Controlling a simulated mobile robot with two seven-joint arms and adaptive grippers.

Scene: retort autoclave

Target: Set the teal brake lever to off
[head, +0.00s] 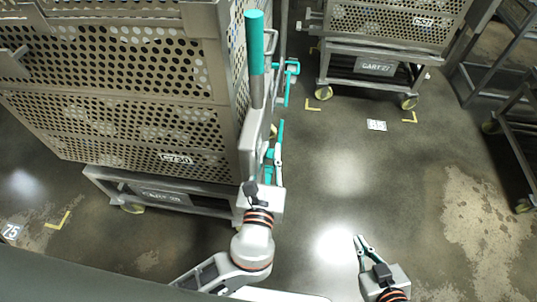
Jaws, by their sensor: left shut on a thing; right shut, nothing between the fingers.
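A tall lever with a teal grip (255,42) and a grey shaft stands upright in the head view, at the right end of the large perforated cart. My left gripper (274,150) is low beside the cart's end, below and right of the lever's shaft. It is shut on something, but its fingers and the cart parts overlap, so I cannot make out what. The teal grip stands clear above it. A smaller teal bracket (292,69) shows right of the lever. My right gripper (361,240) is shut and empty over the open floor at the lower right.
The perforated cart (110,125) fills the left side. Another cart (376,66), labelled CART 27, stands at the back right, with dark racks (505,55) at the right edge. Yellow floor marks (313,105) lie near its wheels. The floor between is clear.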

